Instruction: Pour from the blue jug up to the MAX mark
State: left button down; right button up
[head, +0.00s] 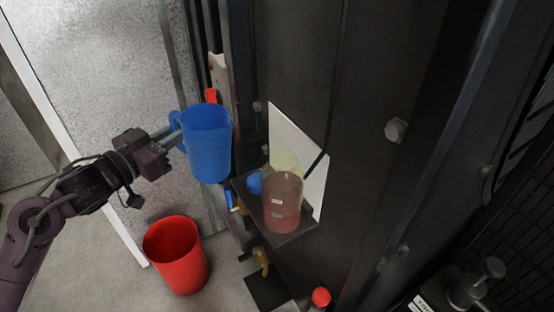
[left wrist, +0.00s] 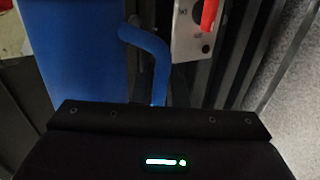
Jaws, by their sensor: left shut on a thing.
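The blue jug (head: 209,150) is upright in the head view, held up in the air left of a small dark shelf. My left gripper (head: 176,138) is shut on the jug's handle, on the jug's left side. In the left wrist view the jug's blue body (left wrist: 78,50) and curved handle (left wrist: 155,55) show close up; the fingertips are hidden there. A clear vessel with reddish contents (head: 283,205) stands on the shelf (head: 295,236), right of the jug and apart from it. I cannot make out the MAX mark. My right gripper is not in view.
A yellowish clear vessel (head: 286,163) is behind the reddish one, by a white panel (head: 316,192). The dark cabinet wall (head: 350,100) closes off the right. A red-capped item (head: 320,297) is below the shelf.

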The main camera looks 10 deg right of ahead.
pick_arm(q)
jog(key=shift+f+n, duration=0.5)
jog(key=shift+a, duration=0.1)
dwell(1.0)
notch_tip(320, 180, up, 6)
jog(key=p, duration=0.6)
jog(key=shift+f, duration=0.1)
jog(key=s+d+f+n+t+y+b, duration=0.1)
jog(key=s+f+b, duration=0.25)
jog(key=f, duration=0.45)
jog(key=s+a+f+n+t+y+b, duration=0.2)
jog(key=s+a+f+n+y, duration=0.2)
jog(key=s+a+f+y, duration=0.1)
jog(key=s+a+f+n+t+y+b, duration=0.2)
jog(key=s+a+f+n+y, duration=0.2)
jog(key=s+f+y, duration=0.3)
jog(key=s+a+f, duration=0.1)
jog(key=s+f, duration=0.2)
jog(key=s, duration=0.2)
jog(key=shift+a+t+b, duration=0.35)
jog(key=shift+t, duration=0.05)
